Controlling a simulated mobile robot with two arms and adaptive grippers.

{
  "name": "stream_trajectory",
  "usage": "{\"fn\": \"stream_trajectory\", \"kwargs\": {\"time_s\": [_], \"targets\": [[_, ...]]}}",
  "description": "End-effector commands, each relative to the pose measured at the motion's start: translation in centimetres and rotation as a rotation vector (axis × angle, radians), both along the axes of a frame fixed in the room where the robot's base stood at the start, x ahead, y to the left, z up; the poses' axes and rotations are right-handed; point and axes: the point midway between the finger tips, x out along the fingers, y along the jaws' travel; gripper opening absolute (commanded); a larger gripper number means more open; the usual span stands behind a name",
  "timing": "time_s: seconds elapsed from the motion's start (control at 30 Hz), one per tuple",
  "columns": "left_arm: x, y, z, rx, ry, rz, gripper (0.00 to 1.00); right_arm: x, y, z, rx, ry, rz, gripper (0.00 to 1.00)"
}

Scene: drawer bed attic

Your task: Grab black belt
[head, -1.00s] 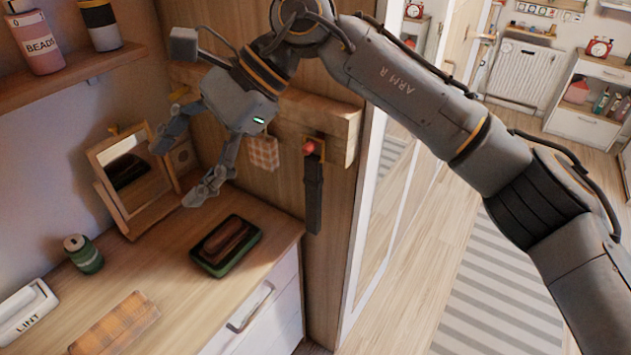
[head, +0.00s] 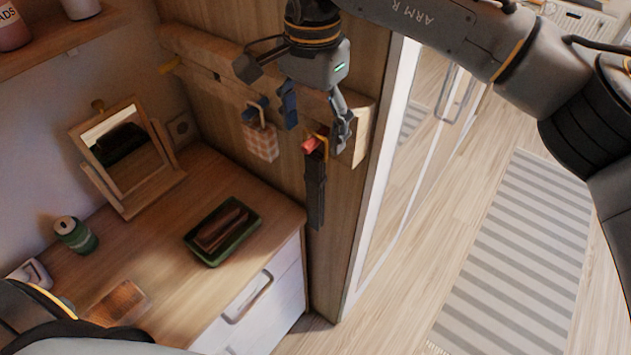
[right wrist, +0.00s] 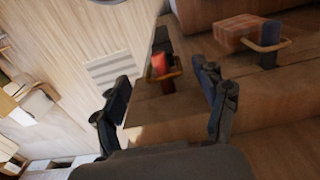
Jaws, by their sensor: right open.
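The black belt (head: 315,195) hangs straight down from a wooden hook on the side panel, with a red piece (head: 311,144) at its top. In the right wrist view, the red piece (right wrist: 159,65) sits at the hook, with dark material beside it, ahead of and roughly between the fingers. My right gripper (head: 316,134) is open and empty, its fingers pointing down around the top of the belt; I see no contact. Its open fingers also show in the right wrist view (right wrist: 161,80). My left gripper is not in view.
A checked cloth (head: 261,142) hangs from a hook just left of the belt. Below are a dresser top (head: 165,245) with a green tray (head: 236,246), a tilting mirror (head: 122,155) and a green can (head: 76,235).

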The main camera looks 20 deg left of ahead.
Motion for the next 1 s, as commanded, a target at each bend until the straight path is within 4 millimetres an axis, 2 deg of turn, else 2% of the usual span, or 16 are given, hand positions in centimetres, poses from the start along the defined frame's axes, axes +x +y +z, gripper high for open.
{"fn": "stream_trajectory", "kwargs": {"time_s": [0.13,0.2,0.27,0.47,0.6,0.7,0.73,0.77,1.0], "targets": [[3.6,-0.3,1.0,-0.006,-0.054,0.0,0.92,0.1,0.0,-0.8,0.0,0.003,0.001,0.72],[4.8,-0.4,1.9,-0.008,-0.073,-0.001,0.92,0.4,0.0,-1.6,-0.001,0.005,0.001,0.72],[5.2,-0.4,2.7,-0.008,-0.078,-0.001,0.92,0.7,0.0,-2.5,0.0,0.005,0.0,0.72],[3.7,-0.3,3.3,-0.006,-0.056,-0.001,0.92,0.8,0.0,-5.1,0.0,0.003,0.002,0.72],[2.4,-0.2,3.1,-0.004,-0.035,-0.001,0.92,0.9,0.1,-5.5,0.001,0.0,0.002,0.72],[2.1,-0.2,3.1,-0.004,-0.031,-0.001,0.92,0.9,0.1,-5.5,0.001,0.0,0.002,0.72],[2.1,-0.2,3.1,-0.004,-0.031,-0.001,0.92,0.9,0.1,-5.5,0.001,0.0,0.002,0.7],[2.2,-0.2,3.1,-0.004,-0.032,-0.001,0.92,0.9,0.1,-5.5,0.001,0.001,0.002,0.64],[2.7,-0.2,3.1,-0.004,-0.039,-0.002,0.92,0.9,0.1,-5.5,0.001,0.001,0.001,0.15]]}}
